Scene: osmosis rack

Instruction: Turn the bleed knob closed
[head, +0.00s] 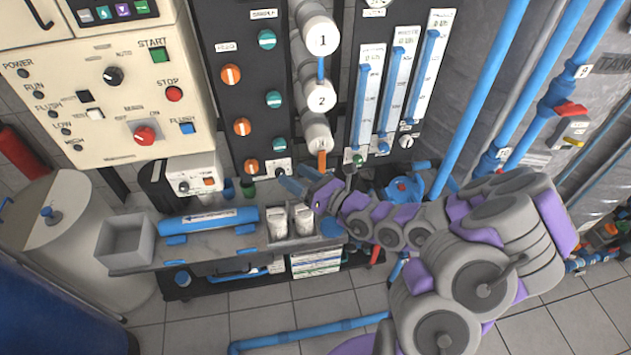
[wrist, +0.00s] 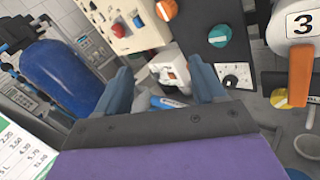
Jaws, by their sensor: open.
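My gripper (head: 297,180) is open and empty, in front of the lower part of the dark valve panel (head: 240,100). Its two blue-grey fingers are spread apart in the wrist view (wrist: 160,75). A small black knob on a white plate (wrist: 231,80) sits just right of the right finger. It also shows at the panel's bottom edge in the head view (head: 281,173), close to the fingertips. No finger appears around it. Its label is too small to read, so I cannot tell whether it is the bleed knob.
Orange knobs (head: 231,75) and teal knobs (head: 267,40) fill the panel above. White filter housings (head: 318,98) stand right of it, with an orange handle (wrist: 300,80) close by. A small white box (head: 196,178) is at left. A bench (head: 225,247) lies below.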

